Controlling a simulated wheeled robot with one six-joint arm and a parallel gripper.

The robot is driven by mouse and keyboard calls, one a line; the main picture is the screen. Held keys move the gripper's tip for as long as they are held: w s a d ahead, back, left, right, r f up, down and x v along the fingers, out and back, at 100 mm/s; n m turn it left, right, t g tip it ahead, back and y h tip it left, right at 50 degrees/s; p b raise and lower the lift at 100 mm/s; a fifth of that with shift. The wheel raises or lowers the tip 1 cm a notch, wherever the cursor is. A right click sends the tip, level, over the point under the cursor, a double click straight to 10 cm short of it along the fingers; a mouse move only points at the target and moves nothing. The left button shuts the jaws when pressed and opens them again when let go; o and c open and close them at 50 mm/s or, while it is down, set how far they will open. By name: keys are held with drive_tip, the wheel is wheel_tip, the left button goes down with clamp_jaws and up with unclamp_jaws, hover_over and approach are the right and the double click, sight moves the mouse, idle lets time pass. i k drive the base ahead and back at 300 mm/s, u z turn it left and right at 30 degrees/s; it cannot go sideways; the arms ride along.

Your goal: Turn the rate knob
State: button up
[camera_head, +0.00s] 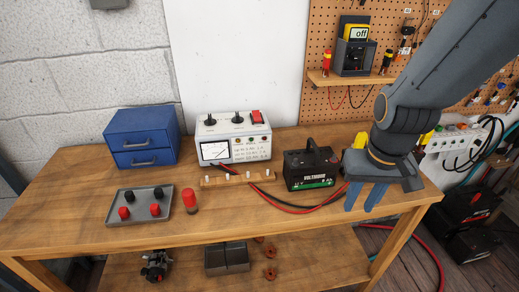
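A white tester (232,143) with a dial meter stands at the back middle of the bench. On its top are a left black knob (210,121), a second black knob (238,119) and a red rocker switch (257,117). Their labels are too small to read, so I cannot tell which is the rate knob. My gripper (361,205) points down over the bench's right end, well right of the tester. Its two blue fingers are apart, with nothing seen between them.
A black Voltmaxx box (310,170) with cables stands between the tester and my gripper. A wooden strip with pegs (238,177) lies before the tester. A blue drawer cabinet (141,137), grey tray (139,216) and red cylinder (190,200) are left. The front middle is mostly clear.

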sight(210, 121)
drive_tip(key=u, duration=0.5)
drive_tip(key=k, duration=0.6)
drive_tip(key=u, duration=0.65)
drive_tip(key=i, duration=1.45)
drive_tip(key=z, duration=0.3)
